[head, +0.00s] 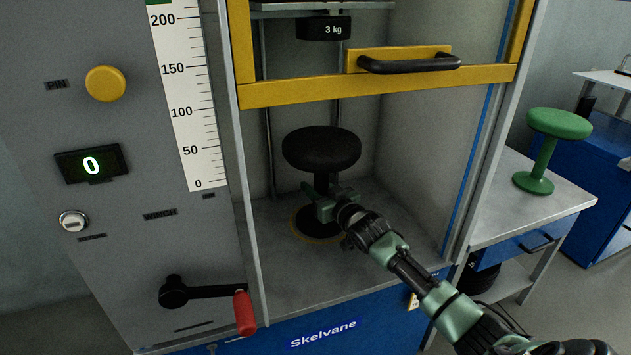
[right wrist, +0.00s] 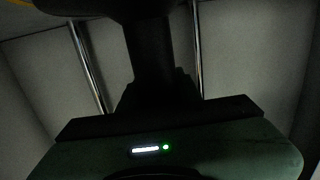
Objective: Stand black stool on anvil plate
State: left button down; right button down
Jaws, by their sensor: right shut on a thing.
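The black stool (head: 321,149) stands upright inside the test chamber, below the raised weight. Its round base is on or just over the anvil plate (head: 296,224), whose yellow-edged rim shows around it; I cannot tell whether the base touches. My right gripper (head: 327,200) reaches in from the front right and is shut on the stool's stem, below the seat. In the right wrist view the dark stem (right wrist: 150,55) rises between the fingers, with the seat's underside at the top. My left gripper is not in view.
A yellow-framed guard (head: 300,92) with a black handle is raised above the stool. A 3 kg weight (head: 323,28) hangs over the seat. A green stool (head: 557,124) stands on the side table (head: 490,217) at right. A red-handled crank (head: 244,312) juts out at front left.

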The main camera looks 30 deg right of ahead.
jog(key=c, duration=1)
grip_release()
jog(key=shift+s+r, duration=0.1)
jog(key=s, duration=0.3)
jog(key=s+p, duration=0.1)
jog(key=s, duration=0.2)
jog(key=s+p, duration=0.1)
jog(key=s, duration=0.2)
jog(key=shift+a+r, duration=0.25)
pick_arm(q)
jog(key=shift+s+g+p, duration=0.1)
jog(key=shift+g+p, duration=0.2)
jog(key=shift+p, duration=0.1)
pick_arm(e)
jog(key=s, duration=0.3)
